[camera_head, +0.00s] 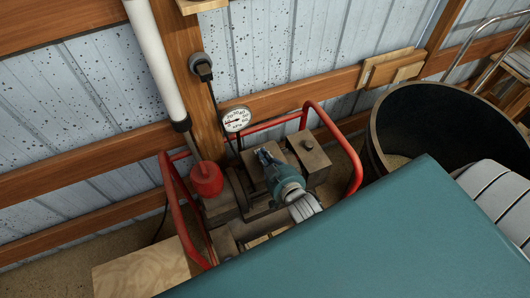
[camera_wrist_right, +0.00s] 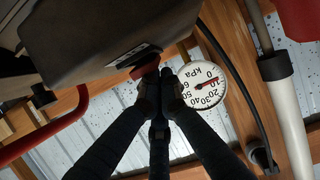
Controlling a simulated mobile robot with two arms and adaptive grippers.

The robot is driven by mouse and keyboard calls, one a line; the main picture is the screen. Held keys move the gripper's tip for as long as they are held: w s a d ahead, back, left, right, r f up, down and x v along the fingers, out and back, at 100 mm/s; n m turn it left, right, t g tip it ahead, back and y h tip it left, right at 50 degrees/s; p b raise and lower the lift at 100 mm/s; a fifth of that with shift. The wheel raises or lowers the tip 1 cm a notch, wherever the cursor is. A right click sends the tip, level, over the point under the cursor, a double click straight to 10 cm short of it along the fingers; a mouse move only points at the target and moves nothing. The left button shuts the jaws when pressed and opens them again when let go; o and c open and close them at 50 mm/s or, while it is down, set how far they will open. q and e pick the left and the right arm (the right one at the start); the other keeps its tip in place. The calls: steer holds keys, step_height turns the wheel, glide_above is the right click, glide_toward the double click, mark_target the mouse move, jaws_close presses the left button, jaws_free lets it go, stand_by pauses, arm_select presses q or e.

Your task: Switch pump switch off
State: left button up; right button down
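The pump (camera_head: 260,185) stands against the wall, a dark blocky machine inside a red tube frame (camera_head: 187,232). My right gripper (camera_head: 264,156) reaches over its top, near a dark box (camera_head: 308,152). In the right wrist view the dark fingers (camera_wrist_right: 161,82) are drawn together, with nothing seen between them. A small red piece (camera_wrist_right: 146,66), which looks like the pump switch, sits under the edge of a dark housing (camera_wrist_right: 95,45). The fingertips are right beside it; I cannot tell if they touch or which way it is set. My left gripper is not in view.
A round kPa gauge (camera_head: 236,119) is behind the pump; in the wrist view its needle (camera_wrist_right: 208,82) is at the low end. A white pipe (camera_head: 158,62) and black plug (camera_head: 202,67) are on the wall. A large dark barrel (camera_head: 372,150) stands right.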

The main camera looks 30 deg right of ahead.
steer(key=shift+w, duration=0.1)
steer(key=shift+w+r, duration=0.2)
steer(key=shift+w, duration=0.5)
steer(key=shift+r, duration=0.1)
steer(key=shift+w+r+p, duration=0.1)
steer(key=shift+r+p, duration=0.2)
steer(key=shift+p, duration=0.2)
steer(key=r+p, duration=0.2)
steer(key=w+r+p, duration=0.1)
steer(key=r+p, duration=0.1)
steer(key=shift+d+r, duration=0.1)
steer(key=shift+r, duration=0.1)
steer(key=shift+s+f+b, duration=0.15)
steer(key=shift+s+b, duration=0.1)
steer(key=shift+s, duration=0.4)
steer(key=shift+s+f+b, duration=0.15)
steer(key=shift+s+b, duration=0.1)
steer(key=shift+s, duration=0.35)
steer(key=r+v, duration=0.1)
steer(key=v, duration=0.6)
steer(key=shift+s+r, duration=0.15)
steer(key=shift+s, duration=0.05)
